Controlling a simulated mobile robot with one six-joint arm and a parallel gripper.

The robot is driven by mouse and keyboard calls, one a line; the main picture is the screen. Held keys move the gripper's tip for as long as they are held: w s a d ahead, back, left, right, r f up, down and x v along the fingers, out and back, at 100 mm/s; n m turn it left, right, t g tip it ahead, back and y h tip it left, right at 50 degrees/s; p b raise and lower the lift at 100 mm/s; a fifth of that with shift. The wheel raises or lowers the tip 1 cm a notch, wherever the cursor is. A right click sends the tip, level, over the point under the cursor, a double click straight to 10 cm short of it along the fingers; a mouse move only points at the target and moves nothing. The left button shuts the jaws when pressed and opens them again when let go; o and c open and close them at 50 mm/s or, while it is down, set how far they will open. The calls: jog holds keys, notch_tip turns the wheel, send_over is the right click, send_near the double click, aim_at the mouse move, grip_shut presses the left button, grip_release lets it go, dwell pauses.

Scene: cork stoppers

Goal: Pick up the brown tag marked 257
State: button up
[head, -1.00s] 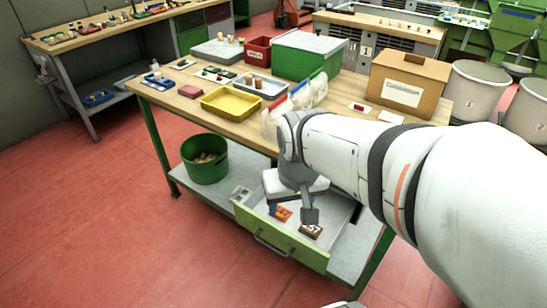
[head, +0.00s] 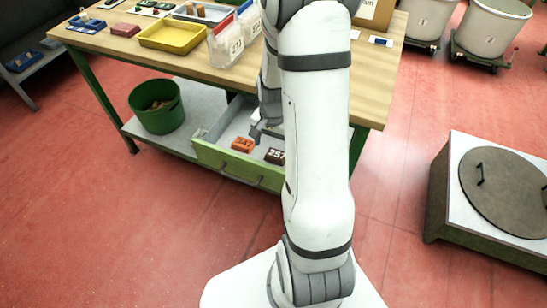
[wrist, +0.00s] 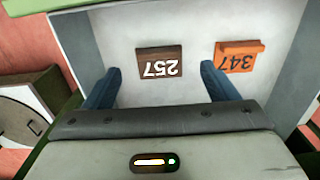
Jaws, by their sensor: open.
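The brown tag marked 257 (wrist: 160,62) lies flat in the open drawer, its number upside down in the wrist view. In the head view the brown tag (head: 275,156) shows beside my arm, partly covered by it. An orange tag marked 347 (wrist: 238,56) lies beside it in the same drawer; it also shows in the head view (head: 243,145). My gripper (wrist: 158,78) is open and empty, its two blue-grey fingers pointing toward the brown tag, one to each side of it in the picture. The gap between fingertips and tag cannot be judged.
The green-fronted drawer (head: 228,164) is pulled out under the wooden workbench (head: 205,57), its walls around the tags. A green bucket (head: 158,108) stands on the lower shelf at left. A yellow tray (head: 172,36) and clear bins (head: 226,42) are on the bench.

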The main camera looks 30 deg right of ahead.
aim_at(273, 158)
jog(key=f, duration=0.5)
jog(key=shift+s+f, duration=0.2)
jog(key=shift+f, duration=0.1)
jog(key=c, duration=1.1)
